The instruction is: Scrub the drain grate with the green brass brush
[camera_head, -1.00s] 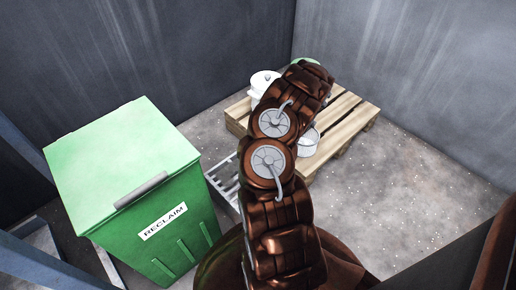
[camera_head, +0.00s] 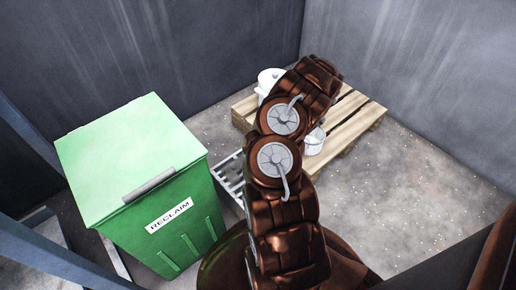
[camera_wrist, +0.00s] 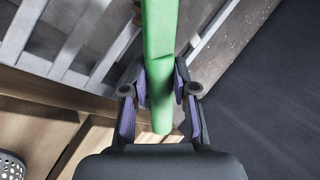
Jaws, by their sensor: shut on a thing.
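The green brush handle (camera_wrist: 160,45) runs down from the top edge of the wrist view. My gripper (camera_wrist: 160,92) is shut on it, with a finger on each side. The brush's bristles are not visible. The drain grate (camera_wrist: 60,52), with pale metal bars, lies beyond the handle at upper left in the wrist view. In the head view the grate (camera_head: 229,174) lies on the floor between the green bin and the pallet, partly hidden by my arm. My arm hides the gripper and brush there. I cannot tell whether the brush touches the grate.
A green RECLAIM bin (camera_head: 130,165) stands left of my arm. A wooden pallet (camera_head: 350,130) at the back holds a white pot (camera_head: 268,80) and a small white perforated basket (camera_head: 315,140). Grey walls close the back. The floor at right is clear.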

